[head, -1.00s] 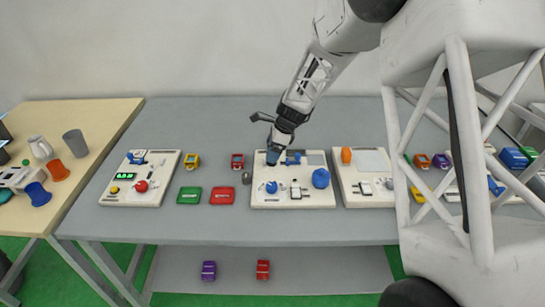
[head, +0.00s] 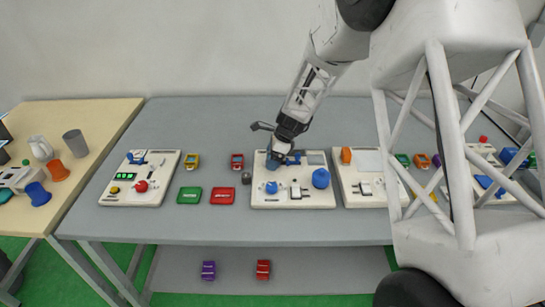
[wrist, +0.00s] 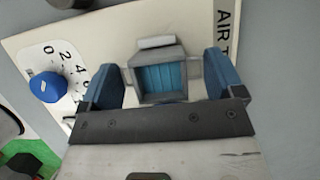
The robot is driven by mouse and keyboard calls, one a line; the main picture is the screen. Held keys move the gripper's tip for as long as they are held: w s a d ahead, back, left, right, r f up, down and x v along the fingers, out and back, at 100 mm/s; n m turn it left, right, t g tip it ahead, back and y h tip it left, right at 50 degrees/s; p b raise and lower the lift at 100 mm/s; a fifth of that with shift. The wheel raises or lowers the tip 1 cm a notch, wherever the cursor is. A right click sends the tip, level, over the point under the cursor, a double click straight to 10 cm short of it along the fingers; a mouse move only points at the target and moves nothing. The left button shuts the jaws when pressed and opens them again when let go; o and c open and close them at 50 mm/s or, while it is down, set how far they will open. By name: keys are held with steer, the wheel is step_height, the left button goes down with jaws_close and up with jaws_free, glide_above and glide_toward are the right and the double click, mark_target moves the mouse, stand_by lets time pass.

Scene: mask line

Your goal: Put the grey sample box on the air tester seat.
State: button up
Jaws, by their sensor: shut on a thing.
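The grey sample box (wrist: 160,96), a grey frame with blue ribs inside, is between the two blue fingers of my gripper (wrist: 163,72) in the wrist view. My gripper is shut on it, over a cream panel lettered "AIR T" (wrist: 110,30). In the head view my gripper (head: 274,160) is at the back left of the middle panel (head: 312,202), and the box cannot be made out there. The seat is not clearly visible; the box and fingers cover that area. I cannot tell whether the box touches the panel.
A blue dial (wrist: 47,87) with numbers is close to the left finger. A big blue knob (head: 321,178) is on the panel's right side. Green (head: 189,195) and red (head: 222,196) cases lie to the left. Another panel (head: 366,165) stands to the right.

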steer(key=shift+f, duration=0.15)
steer(key=o, duration=0.7)
steer(key=v, duration=1.2)
stand_by(0.5)
